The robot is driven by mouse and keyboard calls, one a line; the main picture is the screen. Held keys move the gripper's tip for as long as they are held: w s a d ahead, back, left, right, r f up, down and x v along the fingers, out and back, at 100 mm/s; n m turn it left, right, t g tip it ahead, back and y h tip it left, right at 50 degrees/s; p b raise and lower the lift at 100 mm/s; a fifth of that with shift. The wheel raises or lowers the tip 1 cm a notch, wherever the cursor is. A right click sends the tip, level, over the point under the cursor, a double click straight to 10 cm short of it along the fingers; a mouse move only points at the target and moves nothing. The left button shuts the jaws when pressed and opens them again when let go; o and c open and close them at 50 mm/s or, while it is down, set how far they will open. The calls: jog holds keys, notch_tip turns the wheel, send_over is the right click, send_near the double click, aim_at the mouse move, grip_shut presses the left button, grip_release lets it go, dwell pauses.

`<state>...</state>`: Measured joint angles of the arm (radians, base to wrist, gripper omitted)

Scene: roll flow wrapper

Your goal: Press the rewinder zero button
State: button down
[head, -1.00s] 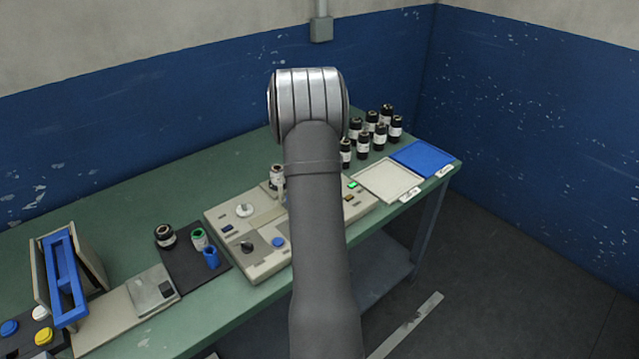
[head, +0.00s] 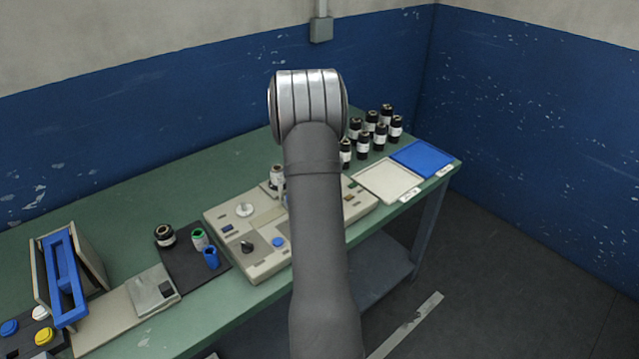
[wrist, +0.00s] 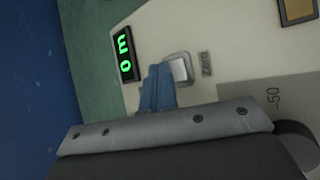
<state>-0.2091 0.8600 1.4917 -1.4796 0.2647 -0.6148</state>
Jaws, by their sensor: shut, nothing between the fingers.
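The zero button (wrist: 180,69) is a pale square key in a grey frame on the beige panel, with a small label reading ZERO beside it in the wrist view. My gripper (wrist: 158,72) has its blue fingers shut and empty. The fingertips lie at the button's left edge and overlap its frame in the picture; I cannot tell whether they touch it. A black display (wrist: 123,55) with green lit digits is left of the fingers. In the head view the rewinder panel (head: 262,262) is partly hidden by my arm, which also hides my gripper and the button.
Several dark rolls (head: 379,137) stand behind the panel at the right. A white tray (head: 388,181) and a blue tray (head: 425,158) lie at the bench's right end. A dark mat (head: 190,268) with rolls and a blue core is to the left.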

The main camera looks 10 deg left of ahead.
jog(key=shift+r, duration=1.05)
jog(key=shift+r, duration=2.5)
jog(key=shift+f, duration=0.15)
jog(key=shift+r, duration=2.05)
